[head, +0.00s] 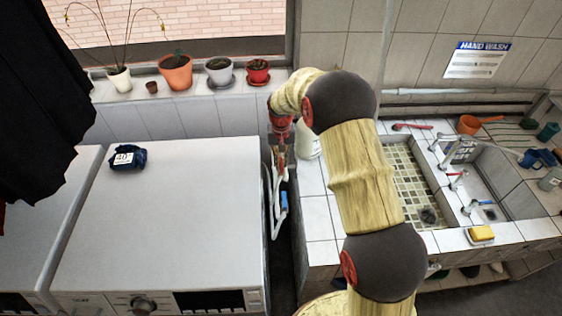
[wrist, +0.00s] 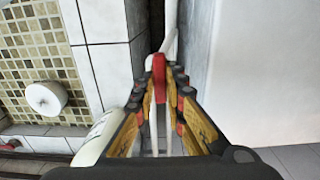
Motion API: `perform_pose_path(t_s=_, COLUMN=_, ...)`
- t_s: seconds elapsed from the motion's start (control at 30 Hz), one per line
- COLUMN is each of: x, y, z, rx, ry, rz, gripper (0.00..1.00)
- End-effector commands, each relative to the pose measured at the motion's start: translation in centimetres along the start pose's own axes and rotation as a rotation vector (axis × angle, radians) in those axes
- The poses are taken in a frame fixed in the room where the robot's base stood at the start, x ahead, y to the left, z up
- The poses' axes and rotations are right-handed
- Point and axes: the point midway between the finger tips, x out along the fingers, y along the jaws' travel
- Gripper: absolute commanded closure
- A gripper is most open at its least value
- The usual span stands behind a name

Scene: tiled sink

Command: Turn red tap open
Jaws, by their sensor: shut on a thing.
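The red tap handle (wrist: 159,66) shows in the wrist view, upright between the fingertips of my gripper (wrist: 163,84). My gripper is shut on it, with a finger on each side. A pale pipe (wrist: 169,30) runs behind the handle. In the head view my gripper (head: 282,155) reaches down into the narrow gap between the white washing machine and the tiled sink counter. The red handle cannot be told apart from my gripper there. A blue handle (head: 284,202) on white piping shows lower in the gap.
The white washing machine (head: 165,215) is close on the left and the tiled counter (head: 318,222) on the right. A white bottle (head: 307,140) stands by my gripper; it also shows in the wrist view (wrist: 98,140). Potted plants (head: 175,73) line the sill.

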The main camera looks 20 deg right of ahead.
Motion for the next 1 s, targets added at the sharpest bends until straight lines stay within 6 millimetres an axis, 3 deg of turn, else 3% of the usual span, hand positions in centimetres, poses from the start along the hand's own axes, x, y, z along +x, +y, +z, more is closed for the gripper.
perform_pose_path(t_s=0.1, x=-0.2, y=0.0, z=-0.2, rx=-0.001, ry=0.005, rz=0.000, gripper=1.00)
perform_pose_path(t_s=0.13, x=-0.2, y=0.0, z=-0.2, rx=-0.001, ry=0.005, rz=0.000, gripper=0.88)
perform_pose_path(t_s=0.43, x=-0.1, y=0.0, z=-0.1, rx=0.000, ry=0.002, rz=0.000, gripper=0.70)
perform_pose_path(t_s=0.77, x=-0.2, y=0.0, z=-0.1, rx=0.001, ry=0.002, rz=0.000, gripper=0.70)
perform_pose_path(t_s=1.0, x=-3.3, y=0.0, z=-0.1, rx=0.001, ry=0.005, rz=-0.001, gripper=0.70)
